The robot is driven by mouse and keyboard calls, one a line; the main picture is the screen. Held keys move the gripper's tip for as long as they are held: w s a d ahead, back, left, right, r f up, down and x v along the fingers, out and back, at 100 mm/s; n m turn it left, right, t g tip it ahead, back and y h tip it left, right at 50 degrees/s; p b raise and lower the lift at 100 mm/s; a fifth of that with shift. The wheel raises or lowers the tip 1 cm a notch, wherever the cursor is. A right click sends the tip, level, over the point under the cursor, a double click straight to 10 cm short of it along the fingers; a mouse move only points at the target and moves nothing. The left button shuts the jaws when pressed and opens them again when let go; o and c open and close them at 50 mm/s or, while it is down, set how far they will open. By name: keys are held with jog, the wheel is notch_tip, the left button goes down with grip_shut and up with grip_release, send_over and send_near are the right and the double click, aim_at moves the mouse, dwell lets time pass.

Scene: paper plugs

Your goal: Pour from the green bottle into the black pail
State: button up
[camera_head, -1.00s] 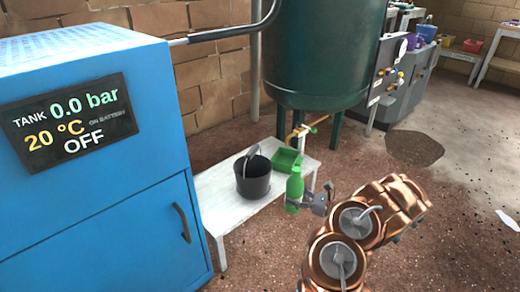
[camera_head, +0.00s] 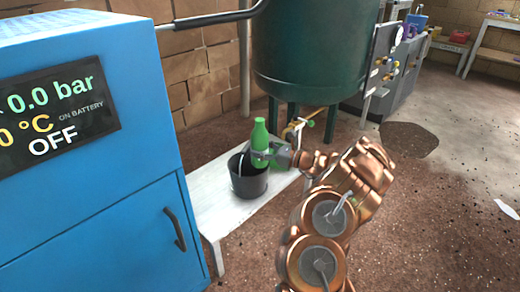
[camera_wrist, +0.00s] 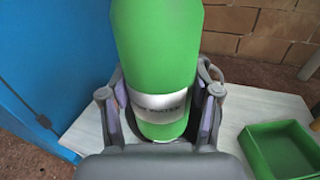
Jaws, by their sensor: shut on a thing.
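The green bottle (camera_head: 260,141) is upright in my gripper (camera_head: 265,157), which is shut around it. In the head view the bottle overlaps the right part of the black pail (camera_head: 249,183), near its rim; I cannot tell whether it is above the pail or in front of it. In the wrist view the bottle (camera_wrist: 157,50) fills the middle, with a pale label band, between the two fingers of my gripper (camera_wrist: 160,110). The pail stands on a low white bench (camera_head: 212,208). Part of its opening and its handle are hidden by the bottle and gripper.
A green tray (camera_wrist: 279,150) sits on the bench, right of the bottle in the wrist view. A blue cabinet (camera_head: 95,200) stands close on the left. A large dark green tank (camera_head: 310,55) with a brass valve stands behind the bench. Open floor lies to the right.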

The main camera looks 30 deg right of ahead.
notch_tip(320, 180, down, 2)
jog(key=shift+f+b, duration=0.2)
jog(key=shift+b, duration=0.5)
jog(key=shift+s+r+p, duration=0.3)
jog(key=shift+r+p, duration=0.15)
jog(key=shift+p, duration=0.4)
jog(key=shift+s+d+r+g+h+p, duration=0.1)
jog(key=shift+s+d+g+h+p, duration=0.1)
jog(key=shift+s+g+p, duration=0.25)
jog(key=shift+s+d+r+g+h+p, duration=0.15)
jog(key=shift+g+h+p, duration=0.1)
jog(key=shift+p, duration=0.4)
jog(key=shift+a+f+m, duration=0.15)
jog(key=shift+f+m, duration=0.15)
jog(key=shift+f, duration=0.1)
jog(key=shift+s, duration=0.1)
jog(key=shift+s+r+g, duration=0.15)
jog(key=shift+s+g, duration=0.4)
jog(key=shift+g, duration=0.05)
